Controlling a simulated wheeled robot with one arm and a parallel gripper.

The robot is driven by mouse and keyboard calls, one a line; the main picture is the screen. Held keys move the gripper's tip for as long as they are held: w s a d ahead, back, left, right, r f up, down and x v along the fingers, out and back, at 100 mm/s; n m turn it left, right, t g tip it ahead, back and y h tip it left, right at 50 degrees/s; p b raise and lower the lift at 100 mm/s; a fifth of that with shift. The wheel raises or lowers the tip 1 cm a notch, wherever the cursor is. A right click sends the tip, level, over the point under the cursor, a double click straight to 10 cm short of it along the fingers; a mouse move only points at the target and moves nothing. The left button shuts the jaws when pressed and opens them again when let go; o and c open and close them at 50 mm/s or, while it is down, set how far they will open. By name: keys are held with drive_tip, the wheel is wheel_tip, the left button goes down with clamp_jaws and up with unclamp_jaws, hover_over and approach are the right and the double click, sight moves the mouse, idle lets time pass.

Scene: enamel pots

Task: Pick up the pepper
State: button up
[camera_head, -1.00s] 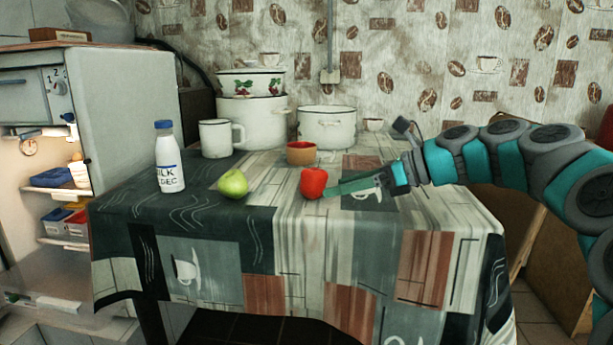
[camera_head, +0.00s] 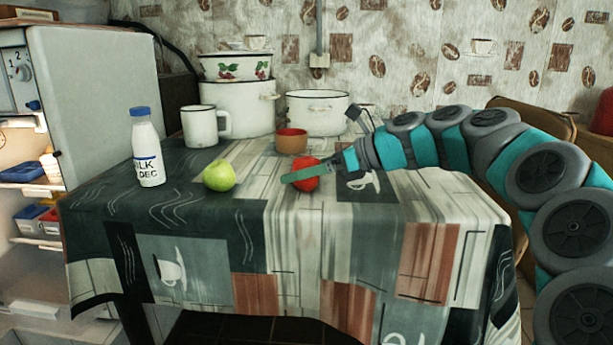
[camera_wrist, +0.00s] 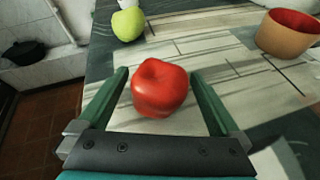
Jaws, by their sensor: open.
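The red pepper (camera_head: 305,175) stands on the patterned tablecloth near the middle of the table. In the wrist view the pepper (camera_wrist: 159,88) sits between the two green fingers of my gripper (camera_wrist: 162,85), with a gap on each side. My gripper (camera_head: 301,174) is open and low over the cloth, with one finger crossing in front of the pepper in the head view. The far finger is hidden there.
A green apple (camera_head: 219,175) and a milk bottle (camera_head: 147,150) stand to the left. A brown bowl (camera_head: 291,141) is just behind the pepper. A white mug (camera_head: 201,127) and large enamel pots (camera_head: 317,112) stand at the back. The table's front (camera_head: 260,225) is clear.

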drive_tip(key=shift+x, duration=1)
drive_tip(key=c, duration=1.4)
